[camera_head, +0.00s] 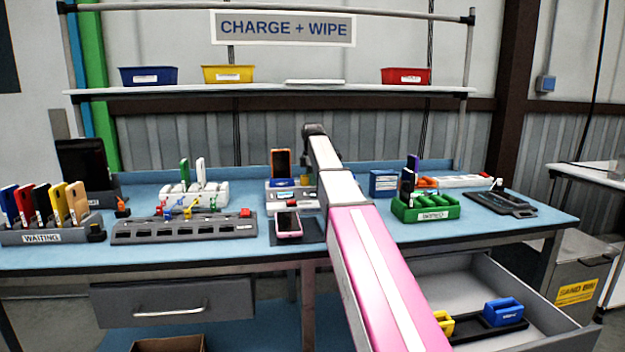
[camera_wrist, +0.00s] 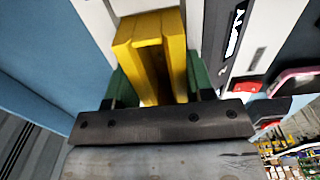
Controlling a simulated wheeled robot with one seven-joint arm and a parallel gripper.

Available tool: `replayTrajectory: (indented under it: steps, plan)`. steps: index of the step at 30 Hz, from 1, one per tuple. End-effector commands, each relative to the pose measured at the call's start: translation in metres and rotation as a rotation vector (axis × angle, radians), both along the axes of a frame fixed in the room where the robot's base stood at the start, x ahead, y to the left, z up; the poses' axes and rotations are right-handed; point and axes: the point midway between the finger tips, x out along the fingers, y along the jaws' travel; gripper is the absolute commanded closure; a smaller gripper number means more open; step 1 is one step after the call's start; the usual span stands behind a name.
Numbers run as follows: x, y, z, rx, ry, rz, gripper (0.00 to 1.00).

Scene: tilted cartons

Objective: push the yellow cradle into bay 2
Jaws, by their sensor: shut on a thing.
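A yellow cradle (camera_wrist: 150,42) is between the green fingers of my gripper (camera_wrist: 160,80) in the wrist view, and the gripper is shut on it. In the head view a small yellow part of the cradle (camera_head: 304,182) shows beside my arm, at the pale charging dock (camera_head: 292,197). The arm hides most of the gripper and the dock's right side there. A blue cradle (camera_head: 283,183) with an orange phone (camera_head: 281,163) upright in it stands at the dock's left. I cannot tell which bay is bay 2 or how deep the yellow cradle sits.
A pink-edged phone (camera_head: 289,224) lies on a dark mat before the dock. A grey cable rack (camera_head: 185,230) is left, a green tray (camera_head: 426,213) right. The open drawer (camera_head: 545,318) holds another yellow piece (camera_head: 443,323) and a blue cradle (camera_head: 503,311).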

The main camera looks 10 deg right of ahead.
Motion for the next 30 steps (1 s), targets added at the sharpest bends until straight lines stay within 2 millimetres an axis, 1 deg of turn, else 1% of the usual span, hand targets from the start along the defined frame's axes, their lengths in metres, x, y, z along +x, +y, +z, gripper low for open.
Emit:
replayTrajectory:
  steps: [1, 2, 3, 4, 12, 16, 20, 27, 30]
  plan:
    - [0.000, 0.000, 0.000, 0.000, 0.000, 0.000, 0.76]
    - [0.000, 0.000, 0.000, 0.000, 0.000, 0.000, 0.42]
    - [0.000, 0.000, 0.000, 0.000, 0.000, 0.000, 0.29]
    - [0.000, 0.000, 0.000, 0.000, 0.000, 0.000, 0.22]
    - [0.000, 0.000, 0.001, 0.000, 0.000, 0.000, 0.22]
    - [0.001, 0.000, 0.009, 0.000, -0.001, 0.000, 0.22]
    - [0.001, 0.000, 0.028, 0.000, -0.001, 0.000, 0.22]
    - [0.002, 0.000, 0.074, 0.000, -0.002, 0.000, 0.22]
    - [0.001, 0.000, 0.088, 0.000, -0.001, 0.000, 0.22]
